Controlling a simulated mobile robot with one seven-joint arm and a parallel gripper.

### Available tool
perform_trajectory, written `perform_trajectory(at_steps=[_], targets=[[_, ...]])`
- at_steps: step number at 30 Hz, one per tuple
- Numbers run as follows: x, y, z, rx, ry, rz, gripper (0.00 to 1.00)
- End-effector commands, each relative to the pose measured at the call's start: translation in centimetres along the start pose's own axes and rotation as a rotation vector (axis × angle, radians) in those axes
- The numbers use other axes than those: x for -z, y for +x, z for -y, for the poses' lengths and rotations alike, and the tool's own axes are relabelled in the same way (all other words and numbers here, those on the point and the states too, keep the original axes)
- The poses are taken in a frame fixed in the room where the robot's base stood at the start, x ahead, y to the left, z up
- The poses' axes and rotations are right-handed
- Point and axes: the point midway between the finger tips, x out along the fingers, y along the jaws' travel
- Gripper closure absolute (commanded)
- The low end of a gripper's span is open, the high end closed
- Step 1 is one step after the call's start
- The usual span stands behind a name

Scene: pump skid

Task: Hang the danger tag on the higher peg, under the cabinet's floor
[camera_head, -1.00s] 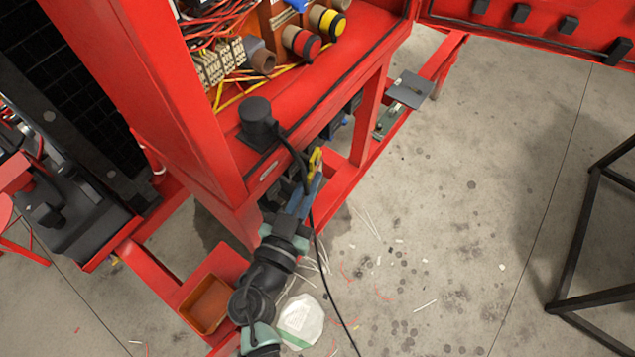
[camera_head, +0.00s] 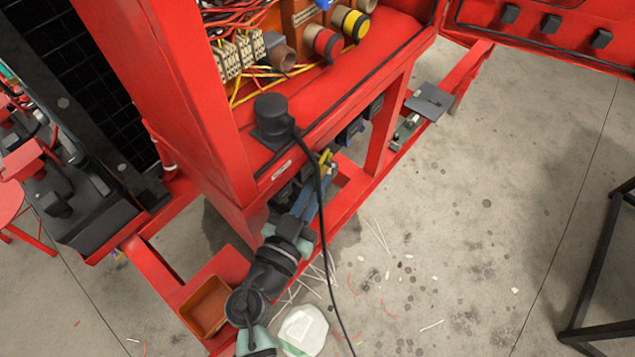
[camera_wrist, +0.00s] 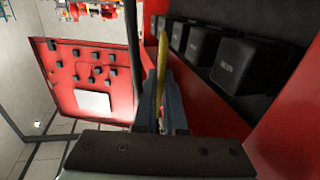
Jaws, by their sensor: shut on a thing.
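My gripper (camera_head: 318,183) is shut on a thin yellow thing, which I take to be the danger tag (camera_head: 326,160). It is beside the front edge of the red cabinet's floor (camera_head: 390,45), partly under it. In the wrist view the tag (camera_wrist: 163,70) is seen nearly edge-on as a yellow strip, upright between the blue fingers (camera_wrist: 163,110). Its face and hole cannot be made out. I cannot make out either peg; the space under the cabinet's floor is mostly hidden in the head view.
Several black boxes (camera_wrist: 225,65) sit in a row close right of my fingers in the wrist view. A black cable (camera_head: 322,220) hangs across my gripper from a black plug (camera_head: 272,115). A red post (camera_head: 385,130) stands farther along; open floor (camera_head: 460,200) lies to the right.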

Motion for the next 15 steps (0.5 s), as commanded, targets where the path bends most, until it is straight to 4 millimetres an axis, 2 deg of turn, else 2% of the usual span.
perform_trajectory(at_steps=[7, 8, 12, 13, 15], targets=[[0.02, 0.01, -0.01, 0.000, 0.000, 0.000, 1.00], [0.02, 0.01, -0.01, 0.000, 0.000, 0.000, 0.87], [0.01, 0.01, -0.01, 0.000, 0.000, 0.000, 0.61], [0.01, 0.01, -0.01, 0.000, 0.000, 0.000, 0.57], [0.00, 0.00, -0.01, 0.000, 0.000, 0.000, 0.57]])
